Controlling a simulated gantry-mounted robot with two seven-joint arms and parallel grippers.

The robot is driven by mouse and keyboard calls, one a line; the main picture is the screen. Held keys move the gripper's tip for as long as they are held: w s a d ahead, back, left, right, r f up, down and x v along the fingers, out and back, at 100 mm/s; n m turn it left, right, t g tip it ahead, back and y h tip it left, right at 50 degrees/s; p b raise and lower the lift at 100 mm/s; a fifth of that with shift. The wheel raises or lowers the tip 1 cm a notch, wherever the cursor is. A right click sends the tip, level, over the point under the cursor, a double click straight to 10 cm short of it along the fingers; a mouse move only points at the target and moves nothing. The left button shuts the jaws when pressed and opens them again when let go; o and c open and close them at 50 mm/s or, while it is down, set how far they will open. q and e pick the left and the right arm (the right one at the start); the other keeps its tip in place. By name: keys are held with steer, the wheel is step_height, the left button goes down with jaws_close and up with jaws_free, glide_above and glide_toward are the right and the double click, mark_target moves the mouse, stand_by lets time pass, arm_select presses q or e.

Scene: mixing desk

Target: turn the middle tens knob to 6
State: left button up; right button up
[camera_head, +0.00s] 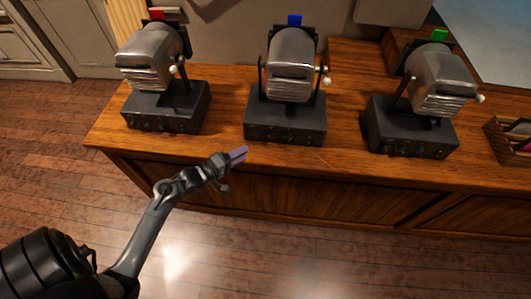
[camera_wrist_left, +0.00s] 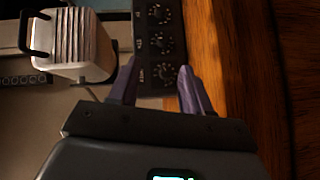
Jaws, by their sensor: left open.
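The middle machine has a silver drum (camera_head: 291,62) on a dark base (camera_head: 285,122) with a blue tab (camera_head: 294,20) on top. Its front knobs are too dark to read in the head view. My left gripper (camera_head: 238,157) is empty and open, below and in front of the base's left end. In the left wrist view, turned sideways, three black dials with white marks line a dark panel: an upper dial (camera_wrist_left: 160,14), a centre dial (camera_wrist_left: 162,43) and a lower dial (camera_wrist_left: 163,75). The open fingers (camera_wrist_left: 160,72) flank the lower dial in the picture; contact cannot be told. My right gripper is not in view.
A similar machine with a red tab (camera_head: 156,14) stands left, and one with a green tab (camera_head: 439,35) stands right. All sit on a wooden desk (camera_head: 225,125). A wooden tray (camera_head: 505,143) is at the right edge. The floor in front is clear.

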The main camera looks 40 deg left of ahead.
mark_target(270, 139)
arm_select(q)
steer(key=b+x, duration=0.1)
steer(key=x, duration=0.2)
steer(key=b+x, duration=0.1)
steer(key=x, duration=0.3)
steer(key=f+b+x, duration=0.1)
steer(key=x, duration=0.2)
steer(key=shift+w, duration=0.2)
steer(key=shift+w+d, duration=0.1)
steer(key=shift+w, duration=0.55)
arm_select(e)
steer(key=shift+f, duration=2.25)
arm_select(q)
jaws_close()
